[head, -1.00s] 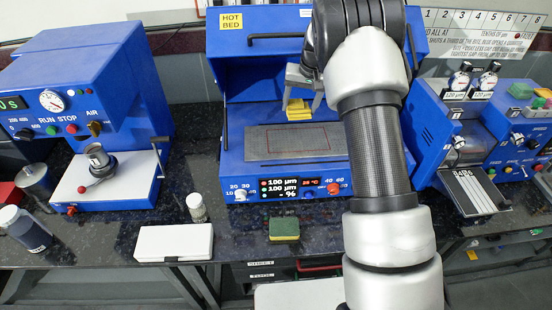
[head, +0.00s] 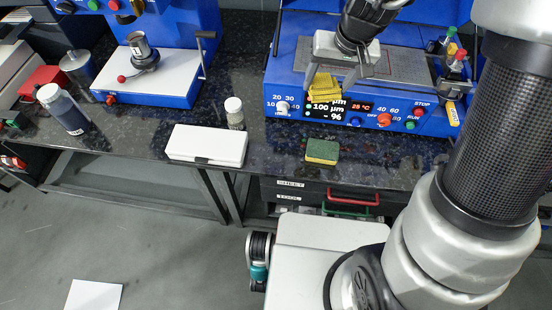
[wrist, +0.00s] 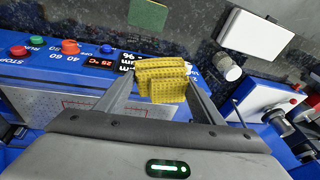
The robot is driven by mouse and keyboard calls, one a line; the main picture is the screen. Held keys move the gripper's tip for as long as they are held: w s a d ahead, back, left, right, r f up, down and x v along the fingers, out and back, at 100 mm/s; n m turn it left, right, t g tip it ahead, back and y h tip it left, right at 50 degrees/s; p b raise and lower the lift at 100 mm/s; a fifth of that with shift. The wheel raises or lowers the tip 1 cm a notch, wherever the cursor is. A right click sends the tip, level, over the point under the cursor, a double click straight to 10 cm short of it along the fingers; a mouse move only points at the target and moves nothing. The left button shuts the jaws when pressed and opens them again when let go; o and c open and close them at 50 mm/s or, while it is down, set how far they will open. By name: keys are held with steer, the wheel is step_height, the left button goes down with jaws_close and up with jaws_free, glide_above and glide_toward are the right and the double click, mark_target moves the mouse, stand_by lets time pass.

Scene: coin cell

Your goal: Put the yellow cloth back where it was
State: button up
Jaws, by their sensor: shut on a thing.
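The yellow cloth (head: 324,88) is folded and held in my gripper (head: 330,82), in front of the display of the blue hot bed machine (head: 290,75). In the wrist view the cloth (wrist: 158,80) sits between the two fingers of my gripper (wrist: 155,92), which are shut on it. The grey plate (head: 405,68) of the machine lies behind and to the right of my gripper. The cloth hides part of the display. I cannot tell how far it is above the bench.
A green and yellow sponge (head: 322,151) lies on the dark bench near its front edge. A white case (head: 207,145) and a small white-capped jar (head: 234,112) stand to its left. Bare bench lies between jar and sponge. A dark bottle (head: 64,110) stands at far left.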

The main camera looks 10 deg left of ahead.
steer(key=shift+n, duration=0.6)
steer(key=s+a+f+b, duration=0.1)
steer(key=a+f+b, duration=0.2)
steer(key=f, duration=0.2)
steer(key=s+a+f+b, duration=0.2)
steer(key=a+f+b, duration=0.1)
steer(key=a+f, duration=0.1)
steer(key=s+a+f+b, duration=0.2)
steer(key=a+f+b, duration=0.2)
steer(key=f, duration=0.3)
steer(key=shift+s+a, duration=0.2)
steer(key=shift+f+b, duration=0.7)
steer(key=shift+f, duration=1.35)
steer(key=shift+f, duration=0.2)
steer(key=o, duration=1.2)
